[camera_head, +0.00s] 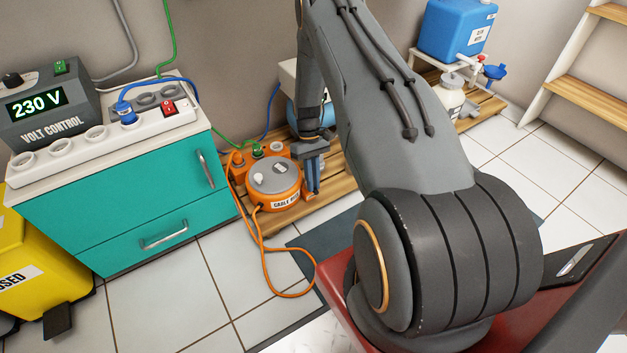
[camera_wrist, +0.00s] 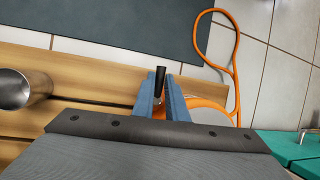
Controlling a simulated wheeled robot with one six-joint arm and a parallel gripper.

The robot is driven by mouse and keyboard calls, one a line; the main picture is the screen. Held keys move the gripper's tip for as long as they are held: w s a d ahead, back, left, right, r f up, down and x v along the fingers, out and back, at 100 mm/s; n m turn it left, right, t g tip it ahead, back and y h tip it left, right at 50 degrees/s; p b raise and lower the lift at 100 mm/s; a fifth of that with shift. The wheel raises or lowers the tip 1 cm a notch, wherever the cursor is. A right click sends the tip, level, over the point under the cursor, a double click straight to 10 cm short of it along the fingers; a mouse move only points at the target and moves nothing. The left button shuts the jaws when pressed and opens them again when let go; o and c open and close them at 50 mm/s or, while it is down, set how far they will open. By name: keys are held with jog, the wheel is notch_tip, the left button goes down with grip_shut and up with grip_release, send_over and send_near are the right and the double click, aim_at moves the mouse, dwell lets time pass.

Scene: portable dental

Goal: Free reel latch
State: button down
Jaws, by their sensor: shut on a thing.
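The orange cable reel (camera_head: 287,201) with a grey top (camera_head: 273,173) sits on a wooden pallet at the foot of the teal cabinet. My gripper (camera_head: 313,188) points down close against the reel's right side. In the wrist view, its two blue-grey fingers stand on either side of a small black latch lever (camera_wrist: 160,78) and are shut on it. A bit of the orange reel shows between and beside the fingers. My gripper's body hides most of the reel there, and in the head view the latch is hidden behind the fingers.
An orange cable (camera_head: 265,246) loops from the reel onto the tiled floor. The teal cabinet (camera_head: 120,215) carries a power strip (camera_head: 105,138) and a voltage unit (camera_head: 50,105). A metal cylinder (camera_wrist: 22,88) stands on the pallet (camera_wrist: 80,75) near my gripper. A dark mat (camera_wrist: 130,30) lies beside the pallet.

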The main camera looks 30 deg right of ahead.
jog(key=shift+a+m, duration=0.1)
jog(key=shift+m, duration=0.3)
jog(key=c, duration=1.8)
grip_release()
jog(key=shift+o, duration=0.2)
jog(key=p+v, duration=0.2)
jog(key=v, duration=0.5)
jog(key=shift+r, duration=0.3)
jog(key=shift+w, duration=0.15)
